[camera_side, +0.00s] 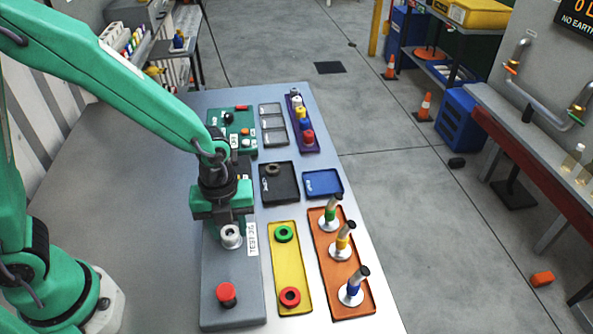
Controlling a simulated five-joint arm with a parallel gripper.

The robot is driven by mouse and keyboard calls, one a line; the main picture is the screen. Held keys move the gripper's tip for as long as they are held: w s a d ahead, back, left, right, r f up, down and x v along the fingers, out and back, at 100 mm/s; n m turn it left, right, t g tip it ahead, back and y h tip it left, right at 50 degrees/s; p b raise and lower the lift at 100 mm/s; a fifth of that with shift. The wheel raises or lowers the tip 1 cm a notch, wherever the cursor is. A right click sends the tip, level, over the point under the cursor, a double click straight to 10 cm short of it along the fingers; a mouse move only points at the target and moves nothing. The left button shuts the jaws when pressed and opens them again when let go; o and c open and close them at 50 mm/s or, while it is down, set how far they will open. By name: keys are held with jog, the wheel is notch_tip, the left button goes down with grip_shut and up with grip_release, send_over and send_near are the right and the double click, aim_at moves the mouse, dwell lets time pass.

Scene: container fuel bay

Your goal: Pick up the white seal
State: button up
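A whitish-grey, ring-topped piece (231,236) stands on the grey test jig (235,268), just below my gripper (231,218). I cannot tell whether this piece is the white seal, a fixed fitting, or both together. My gripper points down over the jig's far part. Its fingertips are small and partly hidden, so I cannot tell whether they are open or touch the piece. A green ring (284,234) and a red ring (290,297) lie on the yellow tray (287,265), with bare tray between them. A small white-topped item (296,101) sits in the purple tray (313,148).
A red button (226,293) rises from the jig's near end. An orange tray (336,265) with several upright nozzle-like parts stands right of the yellow tray. A black tray (280,194) with a grey ring and a blue tray (323,184) lie beyond. The bench's left side is clear.

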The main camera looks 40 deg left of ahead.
aim_at(230, 232)
jog(key=c, duration=0.5)
jog(key=shift+r, duration=0.1)
jog(key=shift+r, duration=1.1)
notch_tip(230, 232, up, 2)
jog(key=shift+d, duration=0.1)
jog(key=s+d+r, duration=0.2)
jog(key=s, duration=0.1)
jog(key=s+d+r, duration=0.2)
jog(key=s, duration=0.1)
jog(key=s+d+r, duration=0.2)
jog(key=s, duration=0.1)
jog(key=shift+s+d+r, duration=0.25)
jog(key=shift+d+r, duration=0.05)
jog(key=shift+d, duration=0.05)
